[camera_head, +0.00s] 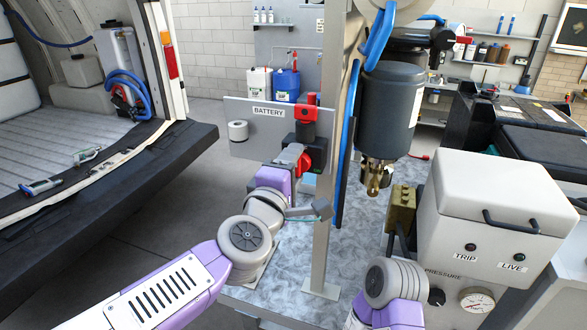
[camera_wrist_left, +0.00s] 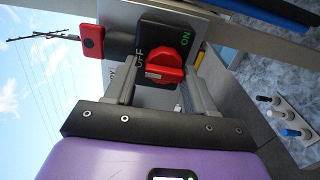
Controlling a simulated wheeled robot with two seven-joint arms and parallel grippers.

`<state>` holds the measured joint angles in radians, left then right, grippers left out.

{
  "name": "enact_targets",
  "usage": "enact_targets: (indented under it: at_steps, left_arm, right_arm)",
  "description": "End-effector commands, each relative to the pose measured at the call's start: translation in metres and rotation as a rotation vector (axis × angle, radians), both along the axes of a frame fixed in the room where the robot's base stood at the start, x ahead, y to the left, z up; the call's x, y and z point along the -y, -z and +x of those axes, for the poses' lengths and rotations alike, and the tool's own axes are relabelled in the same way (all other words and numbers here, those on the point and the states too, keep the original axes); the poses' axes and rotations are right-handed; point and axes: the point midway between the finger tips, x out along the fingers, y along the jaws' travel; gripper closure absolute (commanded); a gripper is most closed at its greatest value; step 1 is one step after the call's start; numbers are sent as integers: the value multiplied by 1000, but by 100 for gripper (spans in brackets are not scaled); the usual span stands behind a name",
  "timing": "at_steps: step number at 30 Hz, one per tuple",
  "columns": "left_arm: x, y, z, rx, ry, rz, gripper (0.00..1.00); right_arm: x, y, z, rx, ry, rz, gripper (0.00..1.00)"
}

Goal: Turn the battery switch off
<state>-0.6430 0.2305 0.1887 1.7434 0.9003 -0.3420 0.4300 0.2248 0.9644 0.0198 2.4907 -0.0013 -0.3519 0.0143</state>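The battery switch is a red knob (camera_wrist_left: 166,66) on a black plate (camera_wrist_left: 165,38) with green ON lettering to the upper right and OFF lettering on the left. A pale mark shows on the knob's lower left. In the head view, the black switch box (camera_head: 318,153) stands by the panel labelled BATTERY (camera_head: 268,111), largely behind my left gripper (camera_head: 297,158). In the left wrist view, the fingers of my left gripper (camera_wrist_left: 160,82) are apart, one on each side of the knob. Contact with the knob cannot be made out. My right gripper is not visible.
A grey post (camera_head: 325,220) rises right of my left arm. A white box (camera_head: 490,205) labelled TRIP and LIVE stands at right. A red block (camera_head: 306,108) sits above the switch.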

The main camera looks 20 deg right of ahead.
Motion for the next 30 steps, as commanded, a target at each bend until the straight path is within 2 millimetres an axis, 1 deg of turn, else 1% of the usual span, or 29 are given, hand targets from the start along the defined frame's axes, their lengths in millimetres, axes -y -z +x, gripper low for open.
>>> enact_targets:
  at_steps: [1, 2, 3, 10, 13, 17, 24, 30]
  left_arm:
    - [0, 1, 0, -1, 0, 2, 37]
    - [0, 1, 0, -1, 0, 2, 33]
    - [0, 1, 0, -2, 0, 3, 32]
    - [0, 2, 0, -3, 2, 4, 32]
    - [-2, 2, -4, -2, 2, 5, 32]
    - [-12, 1, -18, 0, 2, 4, 32]
    - [-32, 1, -48, -1, 1, 3, 32]
    - [-41, 2, -61, -2, 2, 4, 32]
  right_arm:
    - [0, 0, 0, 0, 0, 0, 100]
    - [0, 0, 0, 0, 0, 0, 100]
    - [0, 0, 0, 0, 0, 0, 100]
    - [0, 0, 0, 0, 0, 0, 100]
    - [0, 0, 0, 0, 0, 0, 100]
    - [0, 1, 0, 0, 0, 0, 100]
    - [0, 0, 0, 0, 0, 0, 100]
    - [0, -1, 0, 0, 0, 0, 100]
